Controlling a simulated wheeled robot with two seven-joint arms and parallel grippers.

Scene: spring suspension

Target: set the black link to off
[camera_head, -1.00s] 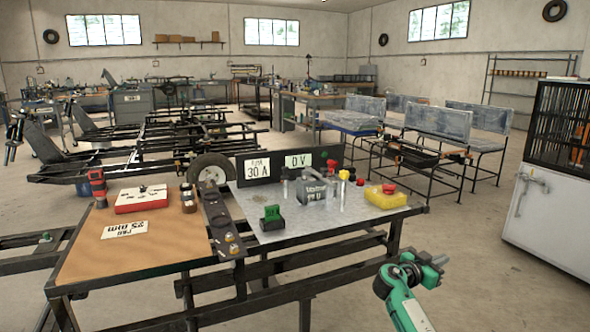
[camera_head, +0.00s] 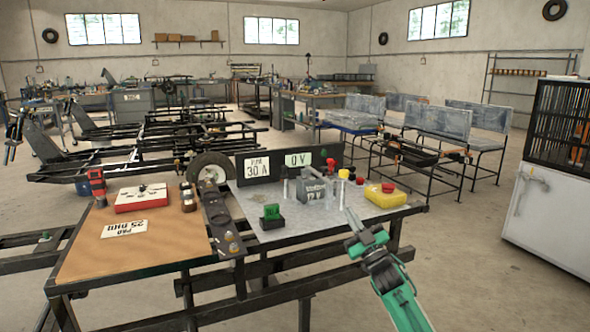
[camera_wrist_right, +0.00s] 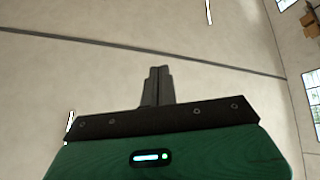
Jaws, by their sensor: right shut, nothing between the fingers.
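I cannot tell for sure which part is the black link. One candidate is a small black block with a green top (camera_head: 271,217) near the front of the grey metal bench top. A black strip with round knobs (camera_head: 222,222) runs along the bench top's left side. A grey battery-like box (camera_head: 311,189) stands behind the block, with red, black and yellow knobs beside it. My right gripper (camera_head: 352,219) is shut and empty, near the bench's front right edge, apart from these parts. It also shows shut in the right wrist view (camera_wrist_right: 158,88). My left gripper is out of view.
A yellow box with a red button (camera_head: 386,195) sits at the bench's right end. Behind are display panels reading 30 A (camera_head: 257,168) and 0 V (camera_head: 298,159). The wooden top (camera_head: 125,250) carries a red-and-white box (camera_head: 141,198). The floor to the right is free.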

